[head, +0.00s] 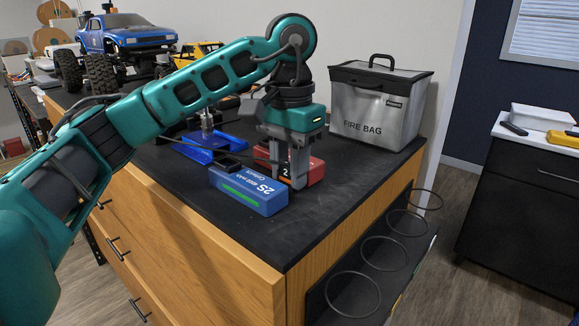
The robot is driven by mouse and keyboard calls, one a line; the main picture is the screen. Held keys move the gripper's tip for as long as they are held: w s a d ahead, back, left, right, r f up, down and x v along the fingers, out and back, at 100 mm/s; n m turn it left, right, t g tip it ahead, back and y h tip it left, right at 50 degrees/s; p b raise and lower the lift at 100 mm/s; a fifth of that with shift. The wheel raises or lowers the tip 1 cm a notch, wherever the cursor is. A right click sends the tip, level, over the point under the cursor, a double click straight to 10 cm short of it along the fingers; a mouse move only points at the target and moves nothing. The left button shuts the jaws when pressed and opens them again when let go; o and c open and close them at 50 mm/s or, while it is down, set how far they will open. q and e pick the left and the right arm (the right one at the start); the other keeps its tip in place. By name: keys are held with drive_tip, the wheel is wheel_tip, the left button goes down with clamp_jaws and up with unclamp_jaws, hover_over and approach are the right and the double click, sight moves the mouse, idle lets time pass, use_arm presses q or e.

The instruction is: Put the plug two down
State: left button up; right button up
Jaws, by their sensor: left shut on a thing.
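My left gripper (289,172) comes down over the dark worktop with its fingers pointing down, shut on plug two (286,171). Only a small dark patch with a white "2" shows between the fingers; the rest of the plug is hidden. The gripper stands in front of a red battery pack (317,171) and right beside a blue battery pack (247,192) marked 2S. From this angle I cannot tell whether the plug touches the worktop or a pack. My right gripper is out of view.
A silver fire bag (376,108) stands behind on the right. A blue stand (207,150) is left of the gripper, and a blue truck (125,38) is at the back left. The worktop (330,205) is clear at front right. Wire rings (385,253) stick out beside the cabinet.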

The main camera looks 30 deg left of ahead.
use_arm(q)
drive_tip(key=o, duration=1)
drive_tip(key=shift+f, duration=0.1)
